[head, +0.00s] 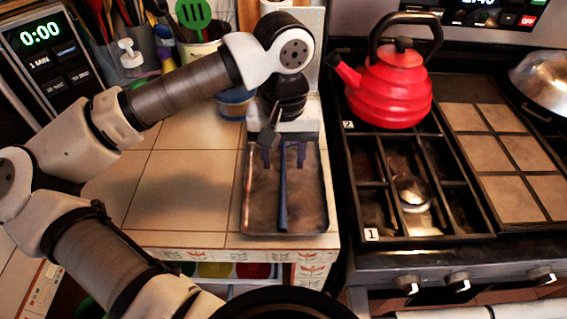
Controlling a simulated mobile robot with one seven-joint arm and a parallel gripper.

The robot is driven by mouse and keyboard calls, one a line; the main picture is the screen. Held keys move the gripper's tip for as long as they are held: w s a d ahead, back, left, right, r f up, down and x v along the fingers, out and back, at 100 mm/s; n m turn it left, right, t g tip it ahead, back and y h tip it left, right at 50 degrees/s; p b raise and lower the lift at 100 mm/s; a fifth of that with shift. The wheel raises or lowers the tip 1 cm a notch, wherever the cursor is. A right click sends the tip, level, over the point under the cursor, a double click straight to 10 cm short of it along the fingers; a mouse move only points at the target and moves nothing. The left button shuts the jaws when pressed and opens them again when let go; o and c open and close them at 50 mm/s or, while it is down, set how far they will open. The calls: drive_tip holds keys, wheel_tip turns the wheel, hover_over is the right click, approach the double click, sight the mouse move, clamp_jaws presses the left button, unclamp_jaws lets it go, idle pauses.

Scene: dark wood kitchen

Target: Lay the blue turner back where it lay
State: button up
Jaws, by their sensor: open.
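The blue turner (283,200) shows as a long, narrow dark blue strip in the metal tray (314,222) on the tiled counter. It runs lengthwise from near the tray's front edge back to below my gripper. Its far end is hidden under my gripper. My gripper (284,158) points down over the back part of the tray, with its two fingers apart. One finger is on each side of the turner's line, with gaps between. I cannot tell how high the fingertips are above the tray.
A red kettle (390,88) stands on the stove right of the tray. A utensil pot (200,48) and a blue container (235,102) stand behind my arm. A microwave (48,52) is at the back left. Counter tiles (185,190) left of the tray are clear.

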wheel_tip(320, 180, up, 11)
drive_tip(key=shift+w+b, duration=0.2)
drive_tip(key=shift+b, duration=0.2)
